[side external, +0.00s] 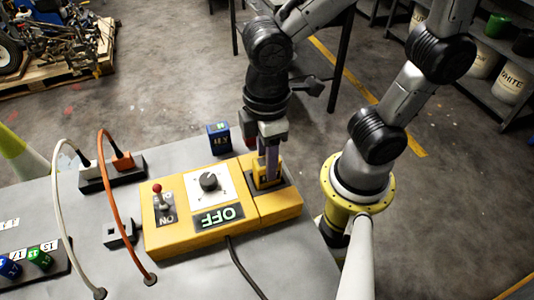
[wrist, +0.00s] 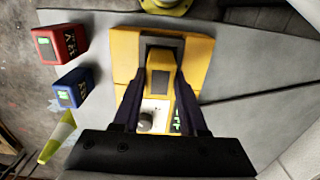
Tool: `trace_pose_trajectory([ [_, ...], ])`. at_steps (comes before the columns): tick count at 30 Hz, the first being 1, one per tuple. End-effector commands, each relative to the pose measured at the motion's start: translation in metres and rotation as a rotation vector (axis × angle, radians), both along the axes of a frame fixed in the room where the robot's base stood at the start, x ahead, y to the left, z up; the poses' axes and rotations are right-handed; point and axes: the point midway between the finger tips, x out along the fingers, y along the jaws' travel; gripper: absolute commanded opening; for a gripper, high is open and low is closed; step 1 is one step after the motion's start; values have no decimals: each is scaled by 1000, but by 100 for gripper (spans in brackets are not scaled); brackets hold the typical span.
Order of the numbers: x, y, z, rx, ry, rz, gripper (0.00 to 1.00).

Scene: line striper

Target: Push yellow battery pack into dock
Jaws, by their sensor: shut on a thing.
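The yellow battery pack (side external: 261,172) is between the fingers of my gripper (side external: 268,168) in the side view. My gripper is shut on it. The pack stands at the dark-framed dock (side external: 283,180) on the right part of the yellow control box. In the wrist view the yellow pack (wrist: 160,61) shows between the fingertips of my gripper (wrist: 160,78), with the dark dock frame (wrist: 176,44) around its far end. The fingers partly hide the pack in the side view. I cannot tell how deep it sits.
The yellow box (side external: 205,238) carries a red-tipped lever (side external: 157,189), a black knob (side external: 208,181) and an OFF sign (side external: 219,218). A blue pack (side external: 219,139) stands behind it. A red pack (wrist: 60,45) shows in the wrist view. Cables (side external: 125,205) stand at left.

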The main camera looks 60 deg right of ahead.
Motion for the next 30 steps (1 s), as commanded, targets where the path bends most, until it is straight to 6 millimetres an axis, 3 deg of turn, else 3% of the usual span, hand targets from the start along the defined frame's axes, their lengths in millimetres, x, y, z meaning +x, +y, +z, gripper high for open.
trace_pose_trajectory([
  [14,0,0,-11,-1,1,0,0],
  [15,0,0,-10,0,0,0,49],
  [20,0,0,-10,0,0,0,77],
  [26,0,0,-10,0,0,0,77],
  [30,0,0,-11,-1,1,0,97],
])
